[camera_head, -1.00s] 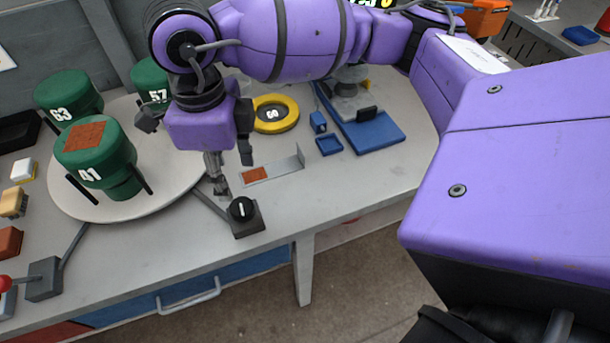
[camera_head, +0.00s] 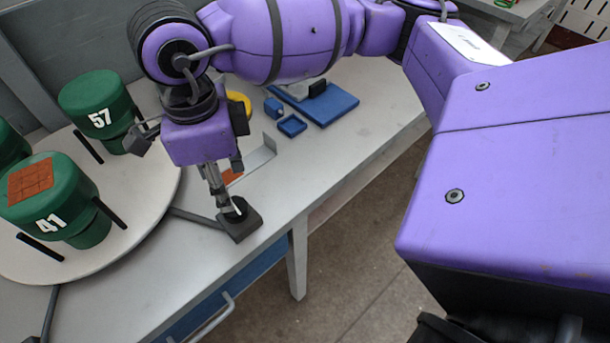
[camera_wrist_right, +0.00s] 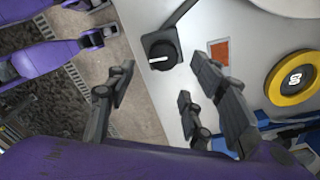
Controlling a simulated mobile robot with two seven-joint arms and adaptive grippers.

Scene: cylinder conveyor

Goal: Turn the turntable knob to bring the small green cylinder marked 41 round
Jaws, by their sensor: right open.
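The green cylinder marked 41 (camera_head: 67,222), with a brown-orange patch on top, stands on the front of the pale round turntable (camera_head: 150,205). A green cylinder marked 57 (camera_head: 93,95) stands behind it, and another green one (camera_head: 8,147) is cut off at the left edge. The black knob (camera_head: 240,213) on its dark block is partly hidden by my right gripper (camera_head: 228,192), which points down at it. In the wrist view the knob (camera_wrist_right: 160,55) has a white line and lies between and beyond the open, empty fingers (camera_wrist_right: 160,85).
A yellow ring (camera_wrist_right: 295,80) lies on the grey table, with a bracket bearing an orange-brown patch (camera_wrist_right: 219,55) near the knob. A blue tray (camera_head: 325,103) and small blue pieces (camera_head: 291,125) lie behind. The table's front edge is close to the knob.

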